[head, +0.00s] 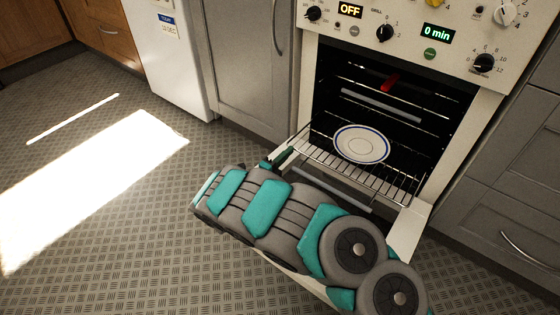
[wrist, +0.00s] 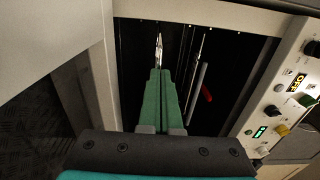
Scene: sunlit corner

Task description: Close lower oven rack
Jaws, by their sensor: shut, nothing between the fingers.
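The oven (head: 395,105) stands open, its door (head: 410,228) folded down. The lower oven rack (head: 385,183) is a wire shelf that sticks out of the cavity over the door. A white plate with a blue rim (head: 361,144) lies on it. My gripper (head: 285,156) is at the rack's front left corner, with its green fingers closed together and empty. In the wrist view the shut fingers (wrist: 160,78) point into the dark cavity. I cannot tell whether they touch the rack. My arm hides part of the door.
A higher rack (head: 350,95) with a red object (head: 390,82) is inside the oven. The control panel (head: 420,40) is above. Grey cabinets (head: 245,65) flank the oven, and a white appliance (head: 170,60) stands farther left. The floor (head: 75,130) at left is clear.

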